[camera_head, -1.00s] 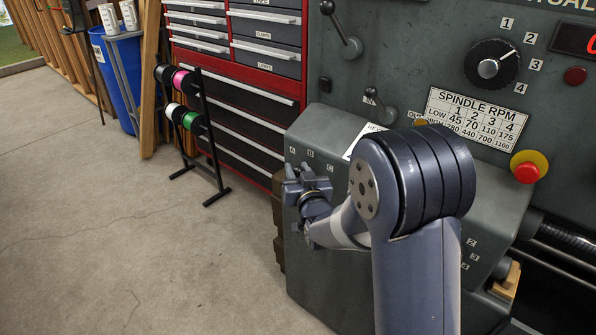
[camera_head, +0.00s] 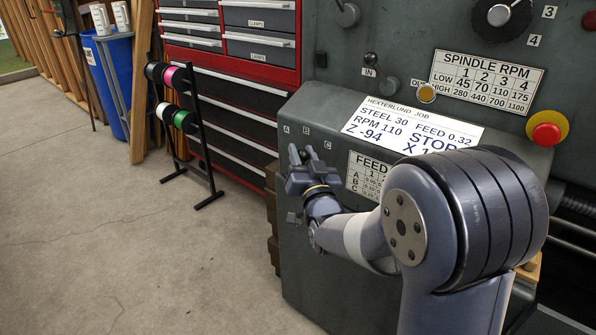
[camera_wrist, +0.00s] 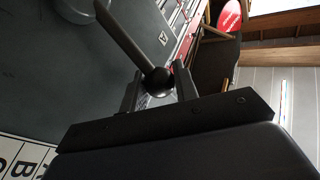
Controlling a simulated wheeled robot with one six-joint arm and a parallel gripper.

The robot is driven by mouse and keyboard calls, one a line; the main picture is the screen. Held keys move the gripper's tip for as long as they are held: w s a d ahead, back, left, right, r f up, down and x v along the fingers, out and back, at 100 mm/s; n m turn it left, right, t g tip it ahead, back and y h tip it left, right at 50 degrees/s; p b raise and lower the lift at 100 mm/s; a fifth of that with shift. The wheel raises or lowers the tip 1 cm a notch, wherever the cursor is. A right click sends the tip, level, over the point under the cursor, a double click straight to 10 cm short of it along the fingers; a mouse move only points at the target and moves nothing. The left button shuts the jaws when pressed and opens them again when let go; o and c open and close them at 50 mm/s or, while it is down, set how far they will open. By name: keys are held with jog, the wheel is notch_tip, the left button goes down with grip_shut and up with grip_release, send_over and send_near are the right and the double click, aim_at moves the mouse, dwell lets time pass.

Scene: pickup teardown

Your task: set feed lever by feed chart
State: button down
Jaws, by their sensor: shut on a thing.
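My gripper (camera_head: 303,157) is at the left end of the grey headstock, just below the letters A, B and C. In the wrist view, my gripper (camera_wrist: 156,88) has its fingers on both sides of the feed lever's dark ball knob (camera_wrist: 158,80); the lever's rod slants to the upper left, near a label A (camera_wrist: 163,38). In the head view the fingers mostly hide the lever, so I cannot tell its exact position. The feed chart (camera_head: 366,168) is partly hidden by my arm; rows A, B and C show. The white job card (camera_head: 398,118) reads STEEL 30, FEED 0.32, RPM 110, Z -94.
Above are the spindle RPM plate (camera_head: 487,80), an IN/OUT lever (camera_head: 378,72) and a red stop button (camera_head: 546,132). A red tool chest (camera_head: 235,85) and a spool rack (camera_head: 203,140) stand to the left. The floor (camera_head: 90,240) at left is clear.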

jog(key=m+t+b, duration=0.1)
jog(key=b, duration=0.2)
jog(key=s+d+f+m+t+b, duration=0.1)
jog(key=b, duration=0.2)
jog(key=shift+s+d+h+b, duration=0.1)
jog(key=shift+d+h+b, duration=0.2)
jog(key=shift+b, duration=0.1)
jog(key=c, duration=1.1)
grip_release()
jog(key=shift+s, duration=0.1)
jog(key=v, duration=1)
jog(key=shift+s+d+f, duration=0.1)
jog(key=shift+s+f, duration=0.15)
jog(key=shift+f, duration=0.05)
